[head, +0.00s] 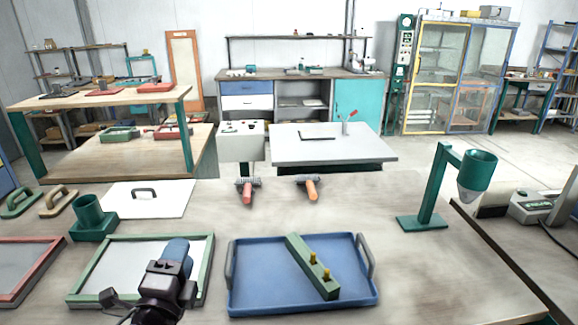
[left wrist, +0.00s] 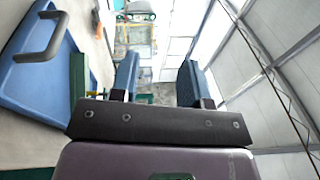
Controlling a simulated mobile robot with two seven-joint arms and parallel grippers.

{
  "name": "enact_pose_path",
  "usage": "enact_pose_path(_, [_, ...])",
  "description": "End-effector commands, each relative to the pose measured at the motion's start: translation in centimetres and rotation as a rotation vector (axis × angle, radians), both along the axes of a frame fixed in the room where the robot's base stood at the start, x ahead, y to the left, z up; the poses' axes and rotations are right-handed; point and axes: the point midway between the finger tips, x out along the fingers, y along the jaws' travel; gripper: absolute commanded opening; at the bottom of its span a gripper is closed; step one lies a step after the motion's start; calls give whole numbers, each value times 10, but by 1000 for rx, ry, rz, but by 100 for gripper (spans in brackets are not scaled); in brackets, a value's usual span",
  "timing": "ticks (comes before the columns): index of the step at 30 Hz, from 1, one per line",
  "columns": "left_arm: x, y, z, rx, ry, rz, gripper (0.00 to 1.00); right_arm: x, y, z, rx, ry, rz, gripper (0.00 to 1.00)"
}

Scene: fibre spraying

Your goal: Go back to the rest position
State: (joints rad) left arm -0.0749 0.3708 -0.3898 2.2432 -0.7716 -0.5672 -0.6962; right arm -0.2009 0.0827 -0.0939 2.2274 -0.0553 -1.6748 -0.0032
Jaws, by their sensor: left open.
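My left gripper (head: 177,250) comes up from the bottom edge in the head view, over the green-framed screen (head: 84,272). In the left wrist view its two blue fingers (left wrist: 158,80) stand apart with nothing held between them. The blue tray (head: 252,292) lies on the table just right of the gripper in the head view. The tray also shows at the left of the left wrist view (left wrist: 22,85). My right gripper is in neither view.
A red-framed screen (head: 52,258) lies at far left, with a green cup holder (head: 92,218) behind it. A green stand with a funnel (head: 437,190) rises at the right. Two orange-handled tools (head: 312,190) lie at the back. The table right of the tray is clear.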

Motion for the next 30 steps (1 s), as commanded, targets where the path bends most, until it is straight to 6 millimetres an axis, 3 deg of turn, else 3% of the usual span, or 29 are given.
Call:
enact_pose_path(3, [-25,37,-41,-312,217,154,42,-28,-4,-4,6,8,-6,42])
enact_pose_path(6, [-53,61,-77,-558,387,292,42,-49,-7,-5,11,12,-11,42])
enact_pose_path(12, [-121,84,-133,-957,666,562,42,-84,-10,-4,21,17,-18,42])
enact_pose_path(18, [-169,87,-160,-1170,824,741,42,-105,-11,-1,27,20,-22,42])
enact_pose_path(30, [-239,82,-181,-1414,1021,999,42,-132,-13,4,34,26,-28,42])
